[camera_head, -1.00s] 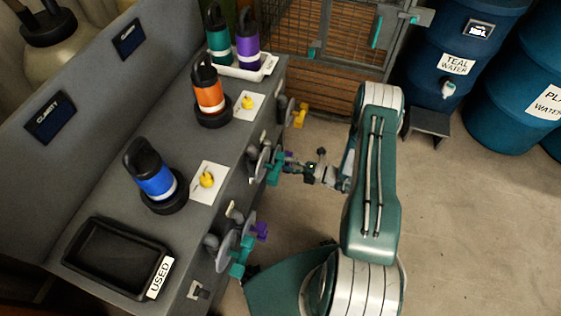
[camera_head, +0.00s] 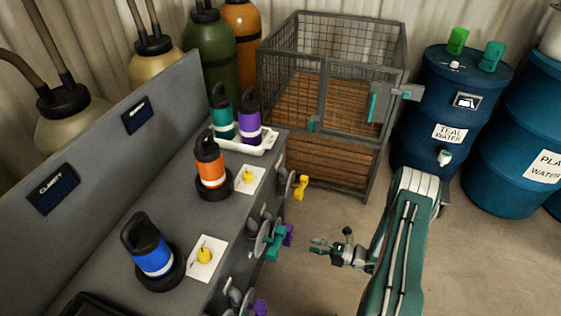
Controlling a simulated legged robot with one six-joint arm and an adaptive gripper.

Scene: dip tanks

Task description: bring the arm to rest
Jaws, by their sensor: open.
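My arm is the dark green and white limb at the lower right. My gripper (camera_head: 318,246) reaches left from it, small in the picture, with its fingers apart and nothing between them. It hangs in the air just right of the teal handle (camera_head: 276,242) on the front of the grey bench (camera_head: 215,255), with a gap between them. The bench front also bears a yellow handle (camera_head: 300,187) and purple handles (camera_head: 259,307).
A blue bottle (camera_head: 150,250), an orange bottle (camera_head: 210,165) and a white tray (camera_head: 262,146) with teal and purple bottles stand on the bench. A wire-mesh cage (camera_head: 290,70) and blue drums (camera_head: 425,135) stand behind. Floor (camera_head: 490,270) at right is clear.

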